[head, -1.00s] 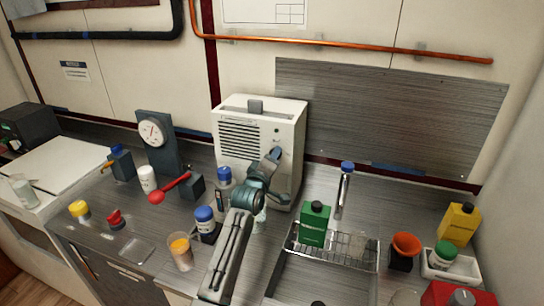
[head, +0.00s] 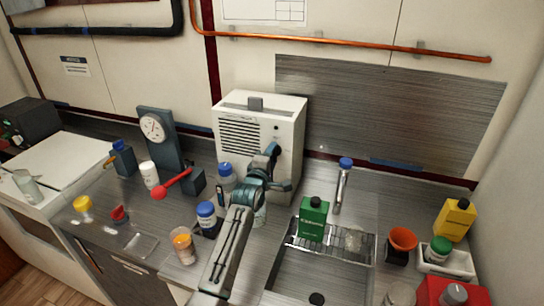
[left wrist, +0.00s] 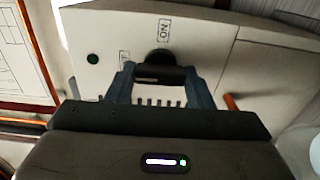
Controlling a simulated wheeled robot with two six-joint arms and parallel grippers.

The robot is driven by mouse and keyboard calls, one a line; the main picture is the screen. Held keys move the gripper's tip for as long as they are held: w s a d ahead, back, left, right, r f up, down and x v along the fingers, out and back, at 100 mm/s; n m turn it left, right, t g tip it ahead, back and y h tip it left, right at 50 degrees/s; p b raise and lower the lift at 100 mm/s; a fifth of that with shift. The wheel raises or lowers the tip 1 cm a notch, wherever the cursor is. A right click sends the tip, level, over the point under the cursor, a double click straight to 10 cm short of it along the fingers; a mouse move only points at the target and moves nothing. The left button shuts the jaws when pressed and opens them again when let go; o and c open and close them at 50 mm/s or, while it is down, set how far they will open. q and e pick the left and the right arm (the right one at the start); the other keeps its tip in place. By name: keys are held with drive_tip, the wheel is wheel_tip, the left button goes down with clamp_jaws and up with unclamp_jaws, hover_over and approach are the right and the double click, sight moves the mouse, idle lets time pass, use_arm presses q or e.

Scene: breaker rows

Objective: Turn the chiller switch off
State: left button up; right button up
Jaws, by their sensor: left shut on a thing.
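The chiller is a white box (head: 259,108) with a slatted vent, standing against the back wall on the counter. My left gripper (head: 273,151) is at the right part of its front face. In the left wrist view, the chiller's face shows a black rotary switch (left wrist: 160,60) with a dark handle bar. An ON label (left wrist: 163,29) and a partly hidden OFF label (left wrist: 124,58) are beside it. My left gripper (left wrist: 160,78) is shut on the switch handle, one finger on each side. The handle's exact pointing is hard to tell. My right gripper is out of view.
A red-handled lever (head: 174,188) juts out at left.

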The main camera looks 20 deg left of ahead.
use_arm(q)
drive_tip(key=o, duration=1)
drive_tip(key=s+b, duration=0.3)
drive_tip(key=s, duration=0.7)
drive_tip(key=shift+s+a+b, duration=0.25)
drive_tip(key=shift+s+b, duration=0.1)
drive_tip(key=shift+s, duration=0.05)
